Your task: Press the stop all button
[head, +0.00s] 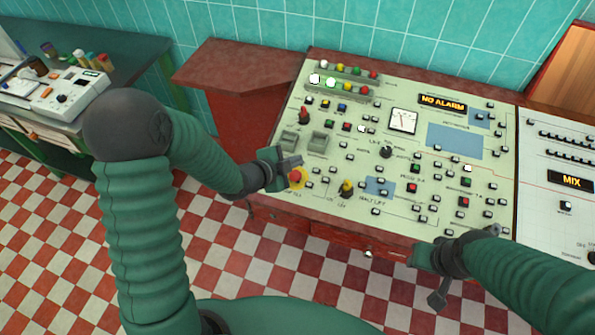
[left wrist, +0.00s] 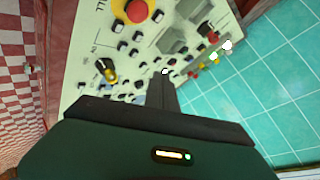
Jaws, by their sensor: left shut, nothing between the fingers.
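The stop all button (head: 297,176) is a red round cap on a yellow base, near the front left corner of the pale control panel (head: 335,90). It also shows in the left wrist view (left wrist: 137,10), cut by the top edge. My left gripper (head: 295,160) is shut and empty, just beside the button's upper left side in the head view. Whether it touches the button cannot be told. In the left wrist view its dark fingers (left wrist: 162,88) are together. My right gripper (head: 440,285) hangs at the panel's front edge, its finger opening unclear.
A yellow-black selector knob (head: 346,188) sits right of the button, and two grey rocker switches (head: 304,141) behind it. Several small switches and lamps cover the panel. A white panel marked MIX (head: 570,180) stands right. A green bench (head: 100,55) is at left.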

